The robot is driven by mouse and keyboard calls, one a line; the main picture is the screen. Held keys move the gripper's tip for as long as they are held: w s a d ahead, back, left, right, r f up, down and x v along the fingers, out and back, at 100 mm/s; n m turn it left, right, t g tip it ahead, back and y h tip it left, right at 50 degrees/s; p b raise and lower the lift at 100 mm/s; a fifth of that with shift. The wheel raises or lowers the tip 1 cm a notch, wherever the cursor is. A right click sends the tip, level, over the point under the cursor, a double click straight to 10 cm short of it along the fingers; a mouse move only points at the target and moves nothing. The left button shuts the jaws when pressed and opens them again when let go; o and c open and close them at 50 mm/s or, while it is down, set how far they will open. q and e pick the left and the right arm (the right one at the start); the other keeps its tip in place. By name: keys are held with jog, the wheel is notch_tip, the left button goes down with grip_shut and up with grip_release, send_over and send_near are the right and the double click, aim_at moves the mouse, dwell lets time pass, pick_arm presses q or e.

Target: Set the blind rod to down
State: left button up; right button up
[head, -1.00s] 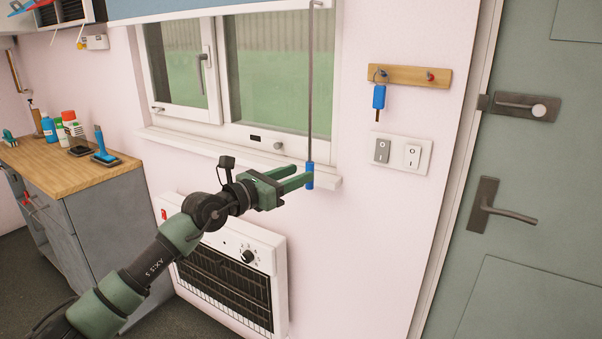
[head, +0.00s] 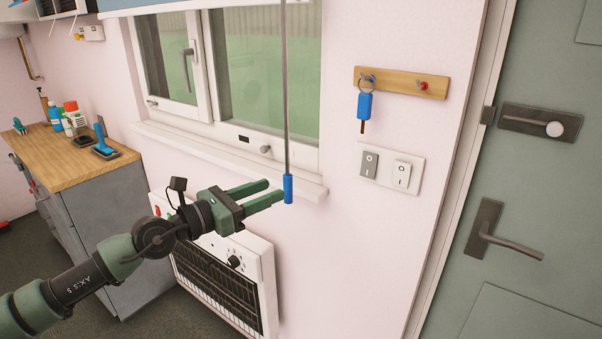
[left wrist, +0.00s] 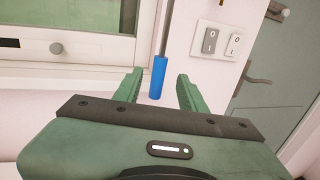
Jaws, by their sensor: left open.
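The blind rod (head: 286,90) is a thin grey rod hanging in front of the window, with a blue handle (head: 288,189) at its lower end. The blue handle also shows in the left wrist view (left wrist: 158,77), between the two fingers as seen from there. The lower edge of the blind (head: 170,5) shows at the top of the head view. My left gripper (head: 276,194) is open, its green fingers pointing at the handle, with the tips close to it. I cannot tell whether they touch it. In the left wrist view the gripper (left wrist: 160,85) has a wide gap. My right gripper is not in view.
A window sill (head: 230,160) runs behind the handle. A white heater (head: 225,265) is on the wall below. Light switches (head: 386,168), a key rack (head: 400,84) and a green door (head: 530,200) are to the right. A wooden-topped cabinet (head: 65,160) stands left.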

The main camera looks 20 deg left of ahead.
aim_at(284, 181)
pick_arm(q)
jog(key=x, duration=0.1)
jog(key=p+x, duration=0.1)
jog(key=x, duration=0.1)
jog(key=shift+w+d+r+p, duration=0.15)
jog(key=shift+w+r+p, duration=0.1)
jog(key=shift+r+p, duration=0.1)
jog(key=shift+f+x, duration=0.25)
jog(key=shift+x, duration=0.85)
jog(key=shift+w+d, duration=0.15)
jog(key=shift+w, duration=0.1)
grip_shut()
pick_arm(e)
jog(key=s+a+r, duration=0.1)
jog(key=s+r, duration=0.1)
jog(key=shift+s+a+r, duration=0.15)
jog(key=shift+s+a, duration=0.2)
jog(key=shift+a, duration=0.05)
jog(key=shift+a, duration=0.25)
